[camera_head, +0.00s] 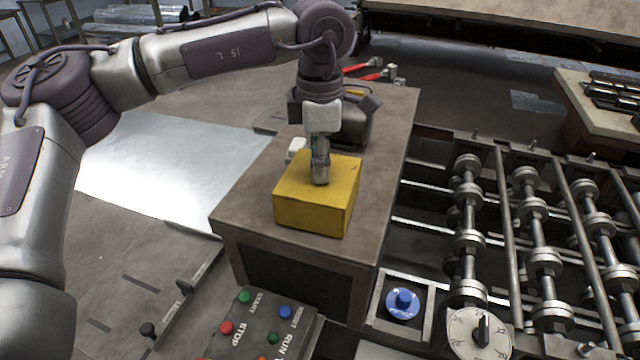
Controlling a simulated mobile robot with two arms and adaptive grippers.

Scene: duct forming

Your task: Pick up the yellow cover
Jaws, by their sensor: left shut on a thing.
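The yellow cover (316,208) is a box-shaped piece on top of the brown cabinet (255,190), near its front edge. My left gripper (320,180) comes down from above onto the cover's top face. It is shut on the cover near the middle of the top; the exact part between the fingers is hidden. The cover looks level, and I cannot tell whether it touches the cabinet top. My right gripper is not in view.
A control box (262,325) with coloured buttons stands in front. Roller shafts (468,210) fill the right. A shiny metal sheet (150,165) lies at left.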

